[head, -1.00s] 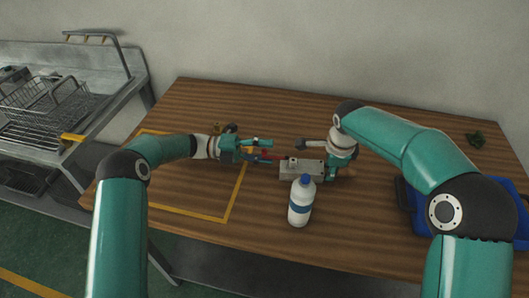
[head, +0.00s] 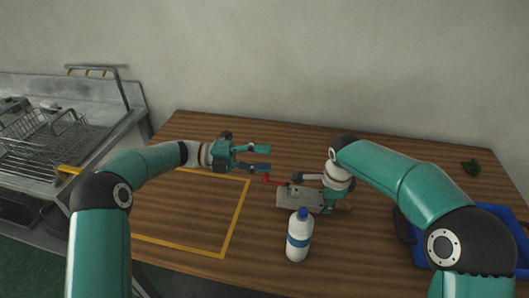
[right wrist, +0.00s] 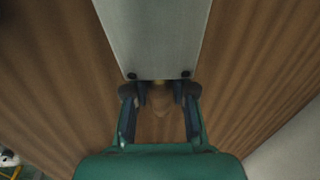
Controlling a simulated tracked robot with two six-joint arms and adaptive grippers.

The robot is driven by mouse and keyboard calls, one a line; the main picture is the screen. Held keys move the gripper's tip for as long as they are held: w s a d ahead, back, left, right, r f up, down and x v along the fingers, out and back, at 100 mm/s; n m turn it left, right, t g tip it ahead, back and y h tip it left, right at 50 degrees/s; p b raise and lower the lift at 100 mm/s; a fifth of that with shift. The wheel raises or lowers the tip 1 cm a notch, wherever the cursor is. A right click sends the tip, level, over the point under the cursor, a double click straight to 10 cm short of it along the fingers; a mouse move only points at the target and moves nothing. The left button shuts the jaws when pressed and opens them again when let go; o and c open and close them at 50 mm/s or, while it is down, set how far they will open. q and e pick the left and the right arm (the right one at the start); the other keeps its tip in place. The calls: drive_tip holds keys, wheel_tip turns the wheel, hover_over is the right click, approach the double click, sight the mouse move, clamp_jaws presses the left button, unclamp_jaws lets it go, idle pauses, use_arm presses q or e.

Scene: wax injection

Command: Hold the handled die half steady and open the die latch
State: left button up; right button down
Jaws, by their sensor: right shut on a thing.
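The grey metal die (head: 296,199) lies on the wooden table, right of centre in the head view. A small red part (head: 267,179), apparently the latch, shows at its left end; whether it is open is too small to tell. My left gripper (head: 270,158) is open and empty, above and left of the die, apart from it. My right gripper (head: 340,205) is shut on the handle at the die's right end. In the right wrist view, the pale handle (right wrist: 161,98) sits between the fingers (right wrist: 160,92), below the die's flat grey face (right wrist: 155,40).
A white bottle with a blue cap (head: 299,240) stands just in front of the die. A blue bin (head: 503,222) is at the right. A yellow outlined area (head: 235,222) at the left is bare. A sink with a wire rack (head: 45,135) stands beyond the left edge.

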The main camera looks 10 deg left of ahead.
drive_tip(key=c, duration=1)
unclamp_jaws()
drive_tip(key=shift+f, duration=0.15)
drive_tip(key=shift+o, duration=0.7)
